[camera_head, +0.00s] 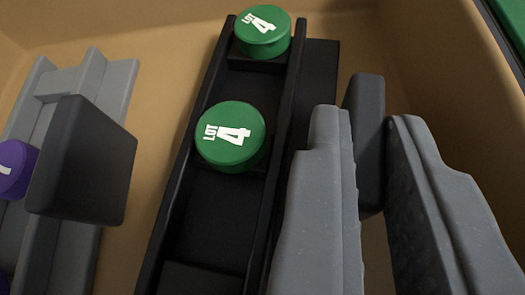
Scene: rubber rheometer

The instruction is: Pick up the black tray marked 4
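The black tray (205,225) is a long channel with raised side rails, running up the middle of the view. It carries green round caps marked "LOT 4", one near the middle (230,137) and one at the far end (263,32). A dark upright grip block (368,140) stands at its right side. My gripper (368,122) has its two grey fingers on either side of this block. The fingers are apart, with the block between them. I cannot tell whether both press on it. The left finger hides part of the tray's right side.
A grey tray (112,85) lies to the left, with a purple cap (14,168) and a dark block (85,160) at its side. Both trays are inside a tan container (165,30). Its wall rises close on the right, with a green surface (512,25) beyond.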

